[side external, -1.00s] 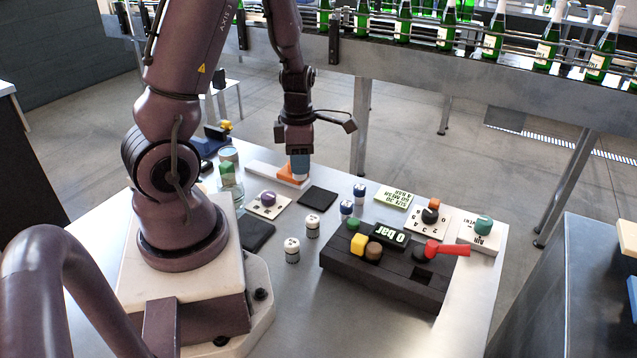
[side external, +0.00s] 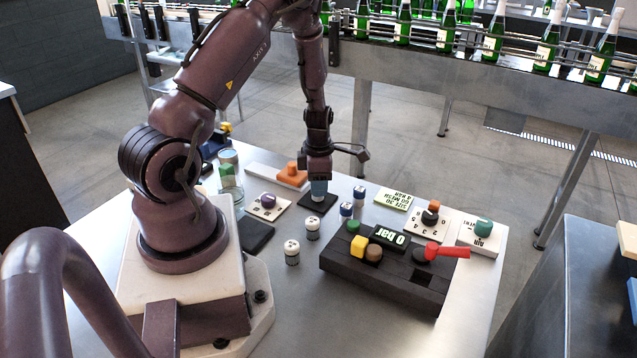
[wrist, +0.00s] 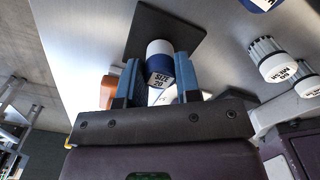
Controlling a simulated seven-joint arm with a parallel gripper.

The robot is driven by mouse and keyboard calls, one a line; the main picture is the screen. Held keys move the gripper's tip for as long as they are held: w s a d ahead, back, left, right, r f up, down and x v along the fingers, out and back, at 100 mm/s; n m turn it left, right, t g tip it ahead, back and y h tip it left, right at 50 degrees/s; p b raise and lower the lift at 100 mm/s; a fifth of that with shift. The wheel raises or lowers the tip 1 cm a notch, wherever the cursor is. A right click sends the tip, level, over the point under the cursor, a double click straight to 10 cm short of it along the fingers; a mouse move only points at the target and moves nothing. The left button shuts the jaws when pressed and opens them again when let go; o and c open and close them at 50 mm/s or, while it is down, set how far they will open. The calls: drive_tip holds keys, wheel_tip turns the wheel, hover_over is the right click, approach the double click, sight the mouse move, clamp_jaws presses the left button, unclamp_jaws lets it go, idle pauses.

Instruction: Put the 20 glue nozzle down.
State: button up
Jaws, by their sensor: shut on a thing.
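My gripper (side external: 318,188) is shut on the 20 glue nozzle (wrist: 160,62), a short white and blue cylinder marked SIZE 20 that sits between the two blue fingers in the wrist view. In the side view the fingers point down over the black square mat (side external: 329,203), and the white end of the nozzle shows just below them. The mat also shows behind the nozzle in the wrist view (wrist: 185,22). I cannot tell whether the nozzle touches the mat.
An orange block (side external: 291,174) on a white plate lies behind left. A purple-knob plate (side external: 268,202) is left. A black control box (side external: 385,262) is front right.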

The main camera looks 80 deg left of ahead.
drive_tip(key=shift+f, duration=0.1)
drive_tip(key=o, duration=0.9)
drive_tip(key=shift+o, duration=0.2)
